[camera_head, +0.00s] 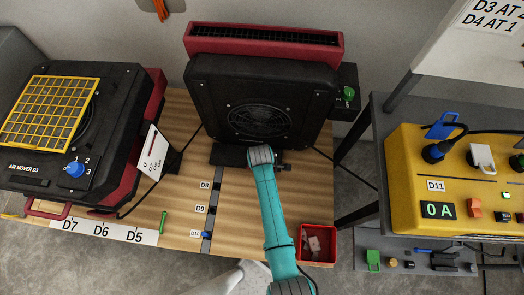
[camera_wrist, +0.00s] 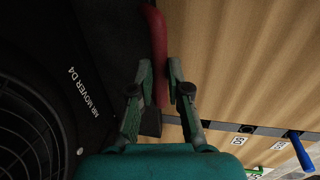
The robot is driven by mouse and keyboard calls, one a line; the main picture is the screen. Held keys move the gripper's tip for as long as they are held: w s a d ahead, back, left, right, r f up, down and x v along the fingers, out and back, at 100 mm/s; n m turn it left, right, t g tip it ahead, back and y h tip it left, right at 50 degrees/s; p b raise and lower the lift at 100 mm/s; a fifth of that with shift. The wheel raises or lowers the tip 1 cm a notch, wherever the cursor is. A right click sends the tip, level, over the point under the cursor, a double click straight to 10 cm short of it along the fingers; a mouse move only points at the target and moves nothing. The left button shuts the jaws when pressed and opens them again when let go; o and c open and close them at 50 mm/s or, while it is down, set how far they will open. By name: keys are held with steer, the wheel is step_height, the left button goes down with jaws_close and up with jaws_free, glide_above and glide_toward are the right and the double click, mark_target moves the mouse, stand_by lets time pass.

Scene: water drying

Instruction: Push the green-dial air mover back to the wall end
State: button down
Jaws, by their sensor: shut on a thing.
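The green-dial air mover (camera_head: 215,92) is a black box with a round grille and a red back part, at the top middle of the head view near the wall. Its green dial (camera_head: 347,93) is on its right side. Its casing, lettered AIR MOVER D4, also fills the left of the wrist view (camera_wrist: 60,60). My gripper (camera_wrist: 159,75) is at the mover's near side, its two fingers shut on a red handle (camera_wrist: 157,30). In the head view my teal arm hides the handle and fingertips.
A wooden bench (camera_head: 182,228) carries a dark slotted rail (camera_head: 209,222) marked D8, D9, D10, with a blue peg (camera_head: 207,235). Air mover D3 (camera_head: 125,85) stands left. A red bin (camera_head: 318,229) is right of my arm; a yellow unit (camera_head: 405,170) stands further right.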

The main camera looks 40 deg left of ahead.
steer(key=shift+w+a, duration=0.1)
steer(key=shift+w, duration=0.1)
steer(key=c, duration=1.1)
jaws_free()
steer(key=shift+c, duration=0.2)
steer(key=shift+r, duration=0.15)
step_height(320, 180, up, 12)
steer(key=s+d, duration=0.1)
steer(key=s, duration=0.1)
steer(key=shift+f, duration=0.25)
steer(key=shift+d, duration=0.2)
